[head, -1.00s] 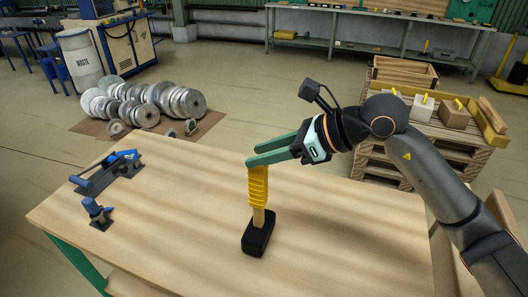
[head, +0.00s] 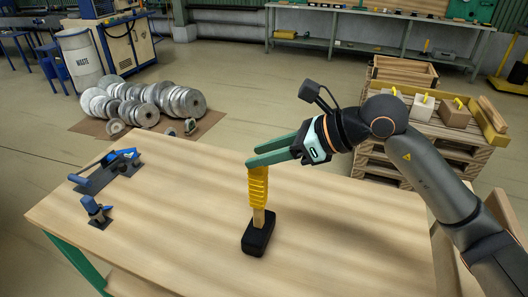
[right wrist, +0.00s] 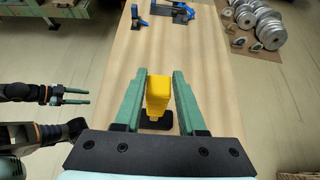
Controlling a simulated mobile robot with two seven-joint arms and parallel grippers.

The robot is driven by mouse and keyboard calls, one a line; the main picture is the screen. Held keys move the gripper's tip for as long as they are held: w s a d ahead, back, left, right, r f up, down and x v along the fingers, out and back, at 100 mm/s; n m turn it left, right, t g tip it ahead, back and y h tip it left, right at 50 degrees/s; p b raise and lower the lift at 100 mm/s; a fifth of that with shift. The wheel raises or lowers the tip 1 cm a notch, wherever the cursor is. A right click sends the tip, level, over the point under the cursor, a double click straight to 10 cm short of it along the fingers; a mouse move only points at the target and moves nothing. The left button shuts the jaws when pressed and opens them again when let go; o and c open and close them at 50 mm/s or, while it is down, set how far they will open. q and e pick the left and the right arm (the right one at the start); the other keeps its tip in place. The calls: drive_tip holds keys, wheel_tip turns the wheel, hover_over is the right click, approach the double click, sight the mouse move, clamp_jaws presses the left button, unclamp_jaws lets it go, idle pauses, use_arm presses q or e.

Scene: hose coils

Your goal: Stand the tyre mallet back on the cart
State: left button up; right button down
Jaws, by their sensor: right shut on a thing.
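The tyre mallet (head: 258,190) stands upright on its black head on a light wooden top (head: 345,235), its yellow grip pointing up. My right gripper (head: 252,158) is shut on the top end of the yellow grip. In the right wrist view, the mallet's yellow end (right wrist: 158,90) sits between the two green fingers, with the black head partly hidden beneath. The head's underside appears to touch the wooden top. My left gripper (right wrist: 72,95) shows only in the right wrist view, off to the left beside the top, its fingers apart and empty.
A blue-handled tool on a dark base (head: 108,170) and a small blue clamp-like tool (head: 96,212) are at the top's left end. Pallets with blocks (head: 455,112) stand behind my right arm. Metal discs (head: 150,103) lie on the floor. The wooden top around the mallet is clear.

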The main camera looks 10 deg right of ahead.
drive_tip(key=shift+f+b, duration=0.2)
drive_tip(key=shift+b, duration=0.1)
idle(0.4)
drive_tip(key=shift+c, duration=2.3)
unclamp_jaws()
drive_tip(key=shift+o, duration=0.3)
drive_tip(key=shift+f, duration=0.3)
drive_tip(key=shift+r, duration=0.1)
drive_tip(key=shift+r, duration=0.1)
drive_tip(key=v, duration=0.8)
